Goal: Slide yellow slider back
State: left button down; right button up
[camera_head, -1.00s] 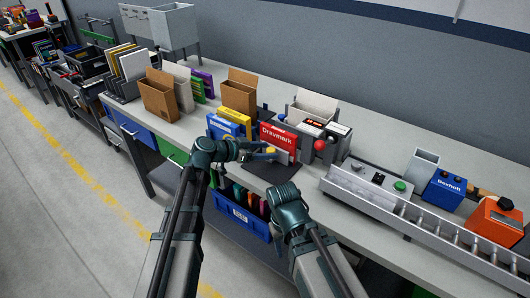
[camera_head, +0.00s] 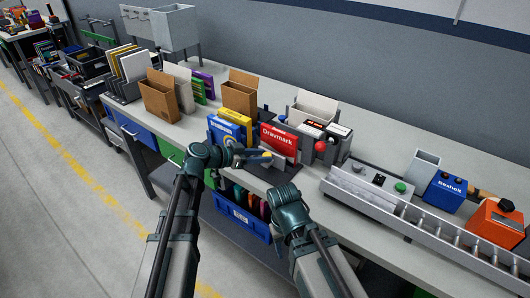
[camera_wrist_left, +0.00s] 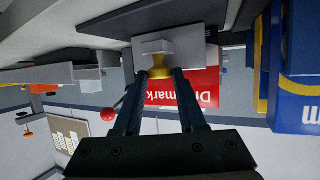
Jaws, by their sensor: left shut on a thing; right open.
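The yellow slider (camera_head: 267,155) is a small yellow knob at the bench's front edge, in front of the red Dravmark box (camera_head: 278,141). In the left wrist view the yellow knob (camera_wrist_left: 160,72) sits under a pale grey block, between my left fingers. My left gripper (camera_head: 257,155) is shut on it; in the left wrist view the gripper (camera_wrist_left: 160,90) reaches it from below. The end of my right arm (camera_head: 284,195) is lower, in front of the bench edge. Its jaws are open, but the fingertips are hidden.
Blue and yellow boxes (camera_head: 230,125) stand just left of the slider. A grey holder (camera_head: 342,145) and a red ball (camera_head: 320,146) are to its right. A blue bin (camera_head: 240,217) is below the bench edge. A long grey rail (camera_head: 410,212) runs along the right.

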pick_arm(q)
jog(key=shift+s, duration=0.15)
jog(key=c, duration=0.5)
grip_release()
jog(key=shift+a, duration=0.1)
jog(key=p+v, duration=0.5)
jog(key=v, duration=0.8)
jog(key=shift+s+a+r, duration=0.15)
jog(key=shift+a+r, duration=0.1)
jog(key=shift+a, duration=0.05)
